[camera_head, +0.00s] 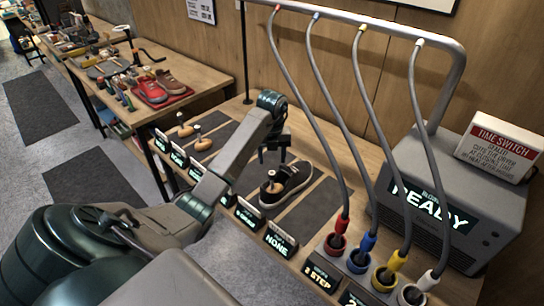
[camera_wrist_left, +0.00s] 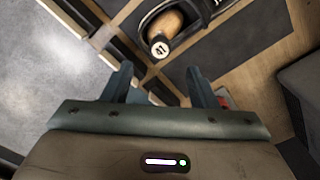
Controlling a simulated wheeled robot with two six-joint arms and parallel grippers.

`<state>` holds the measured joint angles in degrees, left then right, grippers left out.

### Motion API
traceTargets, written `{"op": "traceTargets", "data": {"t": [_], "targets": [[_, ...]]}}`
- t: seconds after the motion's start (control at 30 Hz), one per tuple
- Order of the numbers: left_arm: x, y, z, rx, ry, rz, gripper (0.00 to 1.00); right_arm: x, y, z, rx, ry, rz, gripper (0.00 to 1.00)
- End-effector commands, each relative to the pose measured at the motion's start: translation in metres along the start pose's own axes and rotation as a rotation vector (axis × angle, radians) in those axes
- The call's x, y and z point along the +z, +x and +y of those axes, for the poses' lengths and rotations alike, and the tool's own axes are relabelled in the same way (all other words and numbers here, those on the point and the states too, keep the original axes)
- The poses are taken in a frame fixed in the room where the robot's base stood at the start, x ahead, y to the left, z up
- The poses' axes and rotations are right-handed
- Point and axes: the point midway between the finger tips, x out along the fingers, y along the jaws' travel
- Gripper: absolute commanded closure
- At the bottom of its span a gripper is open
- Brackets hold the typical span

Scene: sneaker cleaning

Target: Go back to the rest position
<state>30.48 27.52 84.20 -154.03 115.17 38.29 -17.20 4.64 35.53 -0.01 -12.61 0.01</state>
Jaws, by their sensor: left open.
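My left gripper (camera_head: 272,158) is open and empty above the workbench, just behind a dark sneaker with a pale sole (camera_head: 298,176). In the left wrist view, its two fingers (camera_wrist_left: 159,82) stand apart with nothing between them. The sneaker lies on a dark mat with a wooden shoe form (camera_head: 270,188) in its opening. The form's end, marked 41, shows in the left wrist view (camera_wrist_left: 160,46) beyond the fingertips. My right gripper is not in view.
Two more wooden forms (camera_head: 203,142) stand on mats farther left. Colored nozzles sit in cups at the front right, with hoses rising to an overhead pipe (camera_head: 390,24). A grey machine reading READY (camera_head: 440,170) stands right.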

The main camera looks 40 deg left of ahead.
Motion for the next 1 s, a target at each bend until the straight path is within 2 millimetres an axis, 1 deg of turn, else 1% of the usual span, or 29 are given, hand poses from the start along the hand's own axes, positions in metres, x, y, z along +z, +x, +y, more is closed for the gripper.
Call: {"op": "traceTargets", "data": {"t": [0.03,0.1,0.57,0.67,0.77,0.87,0.9,0.93,1.0], "targets": [[0.000,-0.005,0.000,0.000,0.000,0.001,0.47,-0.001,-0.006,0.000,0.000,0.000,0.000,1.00],[0.000,-0.006,0.000,0.000,0.000,0.001,0.47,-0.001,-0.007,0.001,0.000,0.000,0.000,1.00],[0.000,-0.005,0.000,-0.001,0.001,0.000,0.47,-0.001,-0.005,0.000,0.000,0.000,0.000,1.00],[-0.003,-0.001,-0.007,-0.034,0.021,-0.007,0.47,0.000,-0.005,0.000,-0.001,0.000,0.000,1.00],[-0.011,0.008,-0.031,-0.152,0.084,-0.036,0.47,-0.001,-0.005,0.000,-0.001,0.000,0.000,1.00],[-0.029,0.014,-0.072,-0.362,0.169,-0.080,0.47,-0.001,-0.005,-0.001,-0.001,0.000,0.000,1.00],[-0.039,0.013,-0.091,-0.464,0.200,-0.100,0.47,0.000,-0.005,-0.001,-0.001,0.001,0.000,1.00],[-0.047,0.011,-0.104,-0.544,0.219,-0.114,0.47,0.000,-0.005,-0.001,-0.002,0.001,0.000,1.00],[-0.066,0.002,-0.132,-0.729,0.246,-0.148,0.47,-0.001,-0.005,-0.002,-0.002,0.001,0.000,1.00]]}}
